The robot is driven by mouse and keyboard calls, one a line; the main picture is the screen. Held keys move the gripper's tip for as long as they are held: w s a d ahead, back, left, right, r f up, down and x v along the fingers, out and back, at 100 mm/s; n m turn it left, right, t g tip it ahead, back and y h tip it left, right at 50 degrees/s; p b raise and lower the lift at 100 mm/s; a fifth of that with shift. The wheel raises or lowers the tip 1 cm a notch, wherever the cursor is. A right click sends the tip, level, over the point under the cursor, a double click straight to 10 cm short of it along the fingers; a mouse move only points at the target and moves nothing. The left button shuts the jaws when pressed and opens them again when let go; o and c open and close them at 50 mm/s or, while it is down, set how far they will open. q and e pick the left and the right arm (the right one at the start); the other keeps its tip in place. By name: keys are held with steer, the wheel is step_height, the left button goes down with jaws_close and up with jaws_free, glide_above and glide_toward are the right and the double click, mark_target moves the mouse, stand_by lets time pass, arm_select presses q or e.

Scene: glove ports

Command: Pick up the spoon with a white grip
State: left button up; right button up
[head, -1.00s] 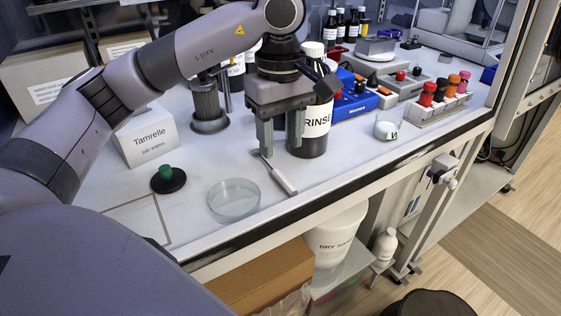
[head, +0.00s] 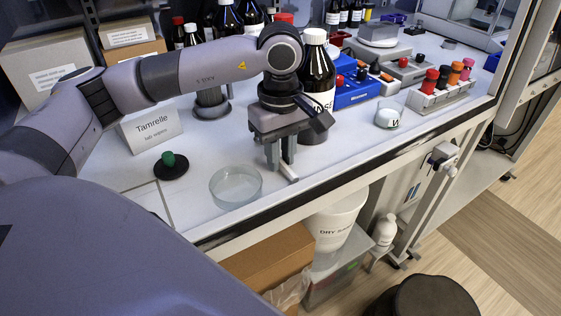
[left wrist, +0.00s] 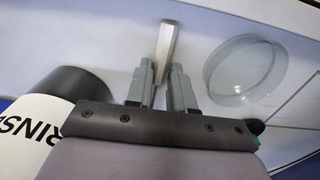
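The grip also shows in the left wrist view (left wrist: 168,48), slanting in between the fingers. My left gripper (head: 280,163) points down over the spoon, its fingertips close to the bench. In the left wrist view the fingers (left wrist: 161,66) stand a small gap apart, about as wide as the grip. I cannot tell whether they touch it. The rest of the spoon is hidden by the gripper. My right gripper is not in view.
The round glass dish (head: 236,187) is just left of the gripper. The RINSE bottle (head: 318,80) stands close behind it. A black disc with a green knob (head: 172,166) and the Tamrelle box (head: 152,130) are farther left. The bench's front edge is near.

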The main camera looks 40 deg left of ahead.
arm_select(q)
jaws_close()
steer(key=shift+r, duration=0.55)
step_height(320, 180, up, 9)
step_height(320, 180, up, 10)
steer(key=p, duration=0.3)
glide_above(281, 160)
steer(key=shift+f, duration=0.1)
stand_by(1.1)
